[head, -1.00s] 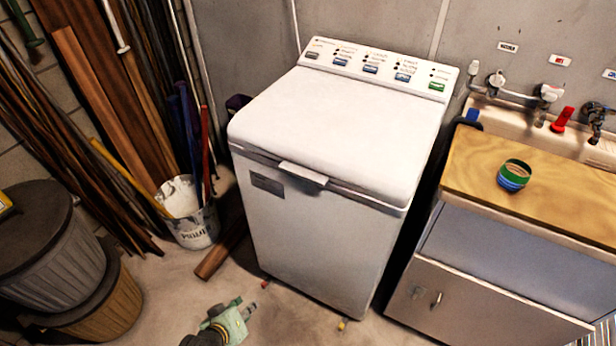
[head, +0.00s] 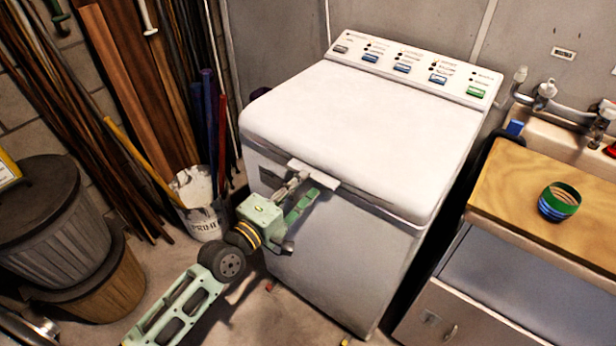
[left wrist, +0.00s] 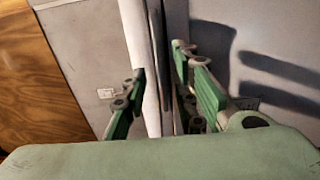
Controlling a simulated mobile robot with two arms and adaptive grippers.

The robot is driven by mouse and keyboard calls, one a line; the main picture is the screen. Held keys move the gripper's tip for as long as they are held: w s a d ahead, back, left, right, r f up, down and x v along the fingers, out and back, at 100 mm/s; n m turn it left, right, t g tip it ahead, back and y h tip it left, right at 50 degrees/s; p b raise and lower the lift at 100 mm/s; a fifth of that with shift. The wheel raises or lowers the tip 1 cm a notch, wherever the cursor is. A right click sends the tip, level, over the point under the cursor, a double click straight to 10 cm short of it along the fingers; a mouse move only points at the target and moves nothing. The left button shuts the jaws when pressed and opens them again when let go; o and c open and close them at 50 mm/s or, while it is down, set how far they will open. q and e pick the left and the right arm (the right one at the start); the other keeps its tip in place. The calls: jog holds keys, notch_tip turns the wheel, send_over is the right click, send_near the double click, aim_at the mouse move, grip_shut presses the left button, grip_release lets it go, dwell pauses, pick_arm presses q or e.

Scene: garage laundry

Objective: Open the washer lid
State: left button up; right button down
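The washer (head: 330,250) is a white top-loader with its lid (head: 375,125) lying down flat, closed. A pale handle (head: 314,172) juts from the middle of the lid's front edge. My left gripper (head: 301,192) is just in front of and below this handle, its fingers apart. In the left wrist view, the open fingers of the left gripper (left wrist: 160,68) stand on either side of a white strip (left wrist: 146,50), at the lid's front edge. I cannot tell whether either finger touches it. My right gripper is not in view.
A wood-topped counter (head: 510,185) with a green and blue roll (head: 559,202) stands to the right of the washer. A white bucket (head: 200,205) with poles and lidded bins (head: 55,215) are on the left. A control panel (head: 415,65) lies behind the lid.

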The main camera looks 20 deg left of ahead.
pick_arm(q)
jog(key=shift+x, duration=1.55)
jog(key=shift+c, duration=0.2)
grip_shut()
